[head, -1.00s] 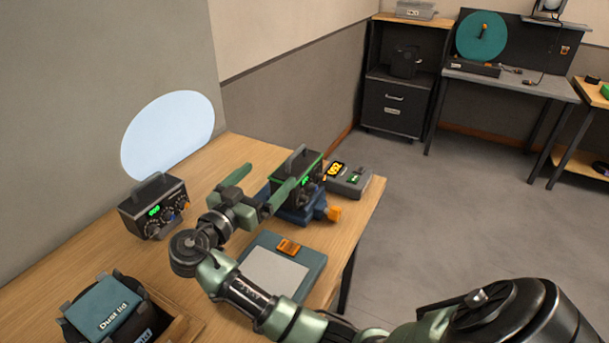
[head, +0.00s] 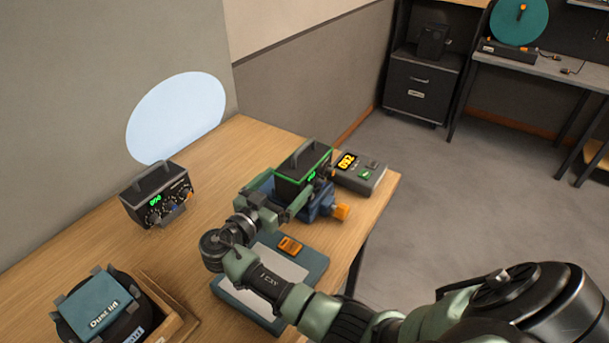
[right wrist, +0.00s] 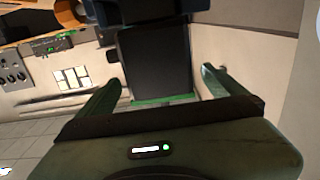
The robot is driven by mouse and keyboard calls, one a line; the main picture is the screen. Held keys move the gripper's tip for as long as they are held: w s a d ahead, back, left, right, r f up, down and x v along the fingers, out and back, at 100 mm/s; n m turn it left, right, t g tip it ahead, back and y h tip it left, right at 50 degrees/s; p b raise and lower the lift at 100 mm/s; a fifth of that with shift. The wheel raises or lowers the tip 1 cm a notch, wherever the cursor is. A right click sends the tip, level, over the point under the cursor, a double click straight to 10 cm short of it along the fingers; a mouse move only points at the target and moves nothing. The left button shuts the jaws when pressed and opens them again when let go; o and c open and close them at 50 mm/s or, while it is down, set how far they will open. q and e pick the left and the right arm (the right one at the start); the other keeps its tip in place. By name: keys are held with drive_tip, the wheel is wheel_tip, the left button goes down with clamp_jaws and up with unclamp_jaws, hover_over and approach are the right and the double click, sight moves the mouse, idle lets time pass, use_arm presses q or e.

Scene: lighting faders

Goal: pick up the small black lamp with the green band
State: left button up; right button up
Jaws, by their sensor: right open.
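The small black lamp with the green band (head: 303,160) is a dark box with a top handle and a green edge line. It stands on a blue stand (head: 322,206) with an orange knob, near the table's far right end. My right gripper (head: 291,185) is open at the lamp's near side. In the right wrist view the lamp's dark face (right wrist: 155,62) lies between the two spread fingers (right wrist: 160,80), with the green band below it. I cannot tell whether either finger touches it. The stand is partly hidden by my gripper. My left gripper is out of view.
A teal-framed pad (head: 318,268) lies under my arm. A wooden tray (head: 180,325) is at front left.

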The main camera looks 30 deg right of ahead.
sight(299, 169)
drive_tip(key=shift+w+d, duration=0.1)
drive_tip(key=shift+d, duration=0.2)
drive_tip(key=p+x, duration=0.2)
drive_tip(key=x, duration=0.3)
drive_tip(key=shift+r, duration=0.15)
drive_tip(key=shift+w+d, duration=0.2)
drive_tip(key=shift+d, duration=0.2)
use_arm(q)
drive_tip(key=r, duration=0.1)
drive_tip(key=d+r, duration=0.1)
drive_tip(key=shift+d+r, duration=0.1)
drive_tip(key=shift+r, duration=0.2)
use_arm(e)
drive_tip(key=shift+a, duration=0.1)
drive_tip(key=c, duration=2)
drive_tip(key=shift+r, duration=0.15)
clamp_jaws()
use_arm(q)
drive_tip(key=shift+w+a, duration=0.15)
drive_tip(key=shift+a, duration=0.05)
use_arm(e)
drive_tip(key=shift+w, duration=0.1)
